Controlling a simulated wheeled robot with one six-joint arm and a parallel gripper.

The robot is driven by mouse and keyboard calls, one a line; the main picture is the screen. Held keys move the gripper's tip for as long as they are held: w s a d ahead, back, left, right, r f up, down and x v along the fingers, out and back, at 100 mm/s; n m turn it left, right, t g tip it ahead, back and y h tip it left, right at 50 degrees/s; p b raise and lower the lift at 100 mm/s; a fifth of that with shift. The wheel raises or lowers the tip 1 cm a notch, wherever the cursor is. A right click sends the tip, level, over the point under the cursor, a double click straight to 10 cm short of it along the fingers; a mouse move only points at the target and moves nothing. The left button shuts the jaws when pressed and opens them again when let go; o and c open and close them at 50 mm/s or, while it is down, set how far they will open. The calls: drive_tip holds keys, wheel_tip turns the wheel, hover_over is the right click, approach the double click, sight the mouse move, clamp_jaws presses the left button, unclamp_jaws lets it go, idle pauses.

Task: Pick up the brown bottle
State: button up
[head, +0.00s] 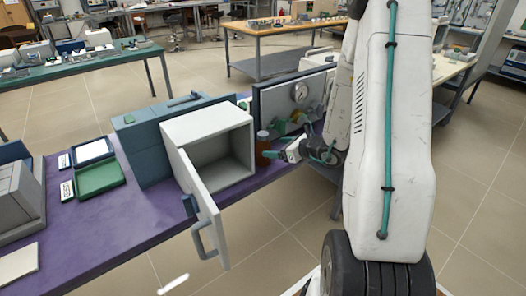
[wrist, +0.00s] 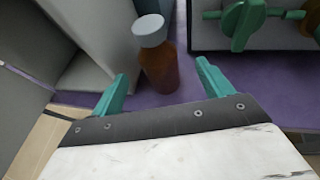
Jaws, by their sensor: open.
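The brown bottle (head: 263,150) stands upright on the purple bench top, just right of the open furnace. In the wrist view the brown bottle (wrist: 160,68) has a pale grey cap and stands beyond the fingertips, between their lines. My gripper (head: 277,154) is close in front of it in the head view, at about bottle height. In the wrist view my gripper (wrist: 158,82) shows two green fingers spread apart with nothing held between them. I cannot tell whether a fingertip touches the bottle.
The white furnace (head: 208,128) stands left of the bottle, its door (head: 206,212) swung open towards the front. A panel with a gauge and green valves (head: 296,100) stands behind and right. A green tray (head: 99,180) lies farther left on the purple bench (head: 130,225).

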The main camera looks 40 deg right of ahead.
sight(263, 147)
drive_tip(key=x, duration=0.7)
drive_tip(key=shift+a, duration=0.15)
drive_tip(key=c, duration=1.3)
